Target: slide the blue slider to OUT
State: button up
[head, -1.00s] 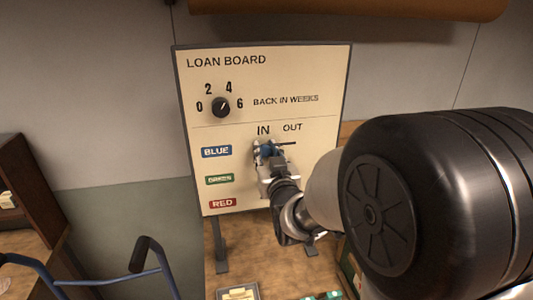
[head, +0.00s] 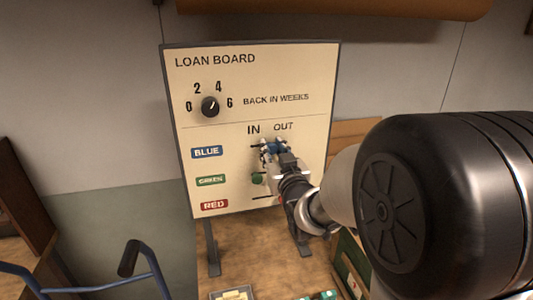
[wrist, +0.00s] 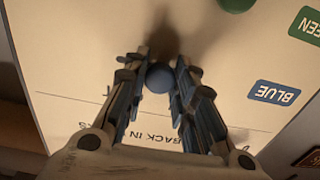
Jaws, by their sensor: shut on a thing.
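The cream loan board (head: 225,130) stands upright with IN and OUT printed above its sliders. The round blue slider knob (wrist: 159,77) is between my two fingertips in the wrist view. My gripper (head: 272,149) is shut on it at the top slot, level with the BLUE label (head: 207,152). It is right of the IN column and a little left of or under OUT; my fingers hide the knob and the slot's right end, so I cannot tell its exact place. A short piece of slot shows left of the gripper.
The green slider knob (head: 257,178) sits below, at the IN side. The red slider (head: 282,199) is partly hidden by my wrist. A dark dial (head: 210,106) is above. A grey tray (head: 233,296) lies below the board, and a blue-framed handle (head: 140,262) stands at left.

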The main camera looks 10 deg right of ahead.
jog(key=shift+d, duration=1.85)
jog(key=o, duration=1)
jog(key=shift+s+b, duration=0.1)
jog(key=shift+b, duration=0.2)
jog(key=s+b, duration=0.1)
jog(key=s, duration=0.7)
jog(key=shift+s, duration=0.4)
